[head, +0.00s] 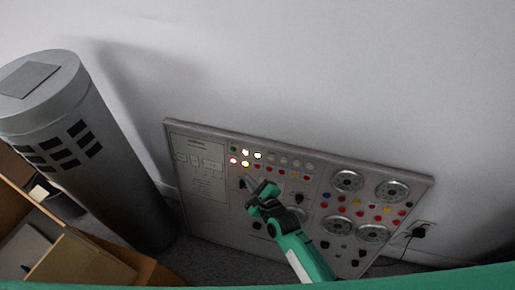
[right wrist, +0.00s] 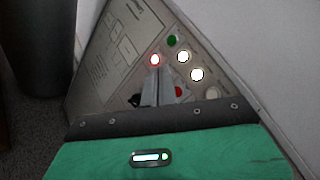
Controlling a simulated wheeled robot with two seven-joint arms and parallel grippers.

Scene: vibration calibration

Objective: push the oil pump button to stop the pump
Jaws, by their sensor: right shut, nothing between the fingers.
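A grey control panel (head: 208,212) leans against the wall, carrying rows of small round buttons and lamps. At its upper left, a red button (head: 233,160) glows, with a green one (head: 234,149) above it. Labels are too small to read, so I cannot tell which button is the oil pump's. My right gripper (head: 254,186) is shut and empty, in front of the panel below the lit buttons. In the right wrist view its fingertips (right wrist: 158,73) appear just below the lit red button (right wrist: 155,59); contact cannot be told. My left gripper is out of view.
A grey cylinder (head: 112,180) with dark slots stands left of the panel. Cardboard boxes (head: 80,262) are at lower left. Dials (head: 347,181) and more buttons fill the panel's right side. A plug (head: 418,231) sits in a wall socket at right.

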